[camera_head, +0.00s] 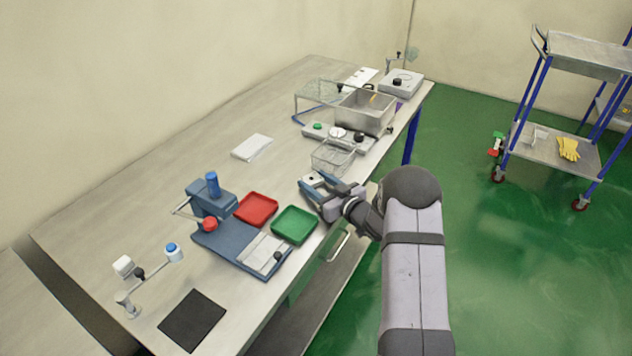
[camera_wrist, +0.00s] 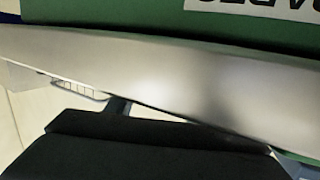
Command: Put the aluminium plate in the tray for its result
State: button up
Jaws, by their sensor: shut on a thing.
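My gripper (camera_head: 319,184) is shut and holds a small pale grey piece (camera_head: 311,178), which appears to be the aluminium plate, above the bench near its front edge. It is mostly hidden by the fingers. The green tray (camera_head: 295,224) lies just left of and below my gripper in the head view. The red tray (camera_head: 256,208) lies to the left of the green one. Both trays look empty. In the wrist view a black shape (camera_wrist: 150,148), perhaps part of my gripper, fills the bottom, and the held piece cannot be made out clearly.
A blue press-like device (camera_head: 210,204) with a pale plate on its base stands left of the trays. A wire basket (camera_head: 333,155), a steel tank (camera_head: 365,111) and a button panel (camera_head: 338,134) stand behind my gripper. A black mat (camera_head: 193,320) lies at the near end.

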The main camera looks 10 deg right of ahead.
jog(key=shift+f, duration=0.2)
jog(key=o, duration=0.9)
jog(key=shift+c, duration=0.2)
jog(key=shift+r, duration=0.15)
jog(key=shift+r, duration=0.15)
jog(key=shift+s+d, duration=0.2)
jog(key=shift+s, duration=0.05)
jog(key=shift+o, duration=0.2)
jog(key=b+v, duration=0.2)
jog(key=v, duration=0.9)
jog(key=shift+s+d, duration=0.1)
jog(key=shift+s, duration=0.1)
